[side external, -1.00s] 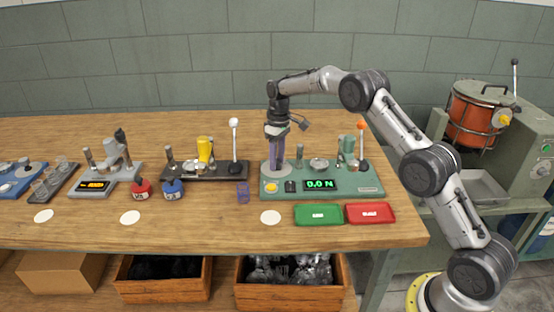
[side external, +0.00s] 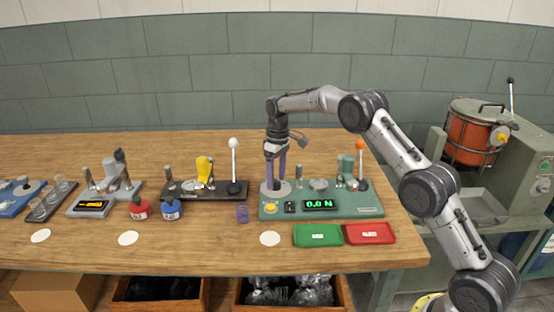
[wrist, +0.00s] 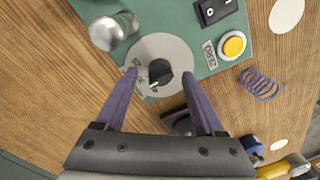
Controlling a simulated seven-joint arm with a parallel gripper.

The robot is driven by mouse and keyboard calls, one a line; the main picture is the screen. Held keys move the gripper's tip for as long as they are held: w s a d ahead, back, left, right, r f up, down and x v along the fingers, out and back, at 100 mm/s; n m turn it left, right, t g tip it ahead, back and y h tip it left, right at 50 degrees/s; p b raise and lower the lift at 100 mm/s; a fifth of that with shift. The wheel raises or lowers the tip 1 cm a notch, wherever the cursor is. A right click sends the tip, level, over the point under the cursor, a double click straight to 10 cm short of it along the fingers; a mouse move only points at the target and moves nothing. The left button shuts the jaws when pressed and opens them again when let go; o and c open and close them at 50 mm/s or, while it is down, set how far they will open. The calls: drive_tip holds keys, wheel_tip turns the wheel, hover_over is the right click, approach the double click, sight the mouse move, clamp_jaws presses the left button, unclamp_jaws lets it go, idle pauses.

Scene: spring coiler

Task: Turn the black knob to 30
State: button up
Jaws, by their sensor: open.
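The black knob (wrist: 159,73) sits in the middle of a round grey dial (wrist: 176,52) on the green tester (side external: 345,207). A white mark shows on the knob; the dial's numbers are too small to read. My gripper (wrist: 158,98) is open, with one purple finger on each side of the knob and a gap to it.
A metal post (wrist: 112,32) stands close to the dial. A yellow ZERO button (wrist: 233,45) and a black switch (wrist: 214,9) are near it. A purple spring (side external: 242,214) lies left of the tester. Green (side external: 318,245) and red (side external: 369,241) trays lie in front.

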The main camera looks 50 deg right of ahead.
sight(278, 181)
wheel_tip(278, 181, up, 13)
drive_tip(key=shift+d, duration=0.4)
drive_tip(key=shift+w, duration=0.1)
